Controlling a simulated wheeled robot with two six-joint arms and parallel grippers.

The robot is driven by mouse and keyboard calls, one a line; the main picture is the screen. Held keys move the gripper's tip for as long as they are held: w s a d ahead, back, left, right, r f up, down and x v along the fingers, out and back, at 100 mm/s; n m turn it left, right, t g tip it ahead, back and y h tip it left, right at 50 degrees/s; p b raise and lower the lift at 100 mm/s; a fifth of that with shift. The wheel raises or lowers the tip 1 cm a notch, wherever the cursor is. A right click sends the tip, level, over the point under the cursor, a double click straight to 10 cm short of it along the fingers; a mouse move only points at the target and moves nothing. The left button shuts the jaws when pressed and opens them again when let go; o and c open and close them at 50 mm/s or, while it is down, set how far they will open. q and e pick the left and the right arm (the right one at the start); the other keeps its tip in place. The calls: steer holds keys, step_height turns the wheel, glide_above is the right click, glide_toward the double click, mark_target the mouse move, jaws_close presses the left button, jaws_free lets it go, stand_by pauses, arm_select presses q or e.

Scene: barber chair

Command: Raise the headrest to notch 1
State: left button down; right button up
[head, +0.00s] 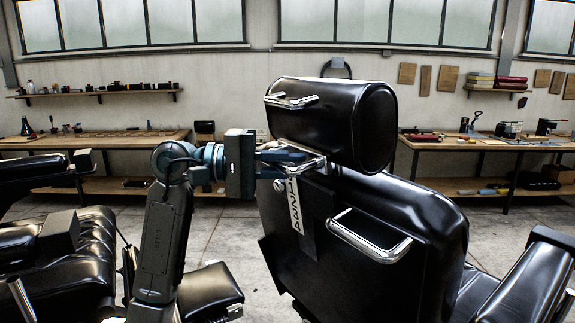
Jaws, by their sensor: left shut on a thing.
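The black headrest (347,124) sits above the black chair back (355,215), seen from behind, with a chrome handle (291,101) on its rear. Below it is a chrome bar (313,164). My left gripper (298,157) reaches in from the left and is shut on this bar; the fingers hide part of it. A white scale numbered 1 to 4 (295,208) runs down the chair back, with 1 at the top. A small round knob (281,185) is beside the scale's top. I cannot tell which notch the headrest is at. My right gripper is not in view.
A chrome handle (368,237) sticks out from the chair back below the headrest. An armrest (535,265) is at the right. Another black chair (75,255) stands at the left. Workbenches (480,143) line the back wall, with open floor before them.

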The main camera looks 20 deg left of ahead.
arm_select(q)
steer(key=r, duration=0.3)
steer(key=shift+s+a+r, duration=0.15)
steer(key=shift+s+r, duration=0.05)
steer(key=shift+r, duration=0.05)
steer(key=c, duration=1.4)
jaws_free()
steer(key=shift+f+b, duration=0.1)
steer(key=shift+b, duration=0.2)
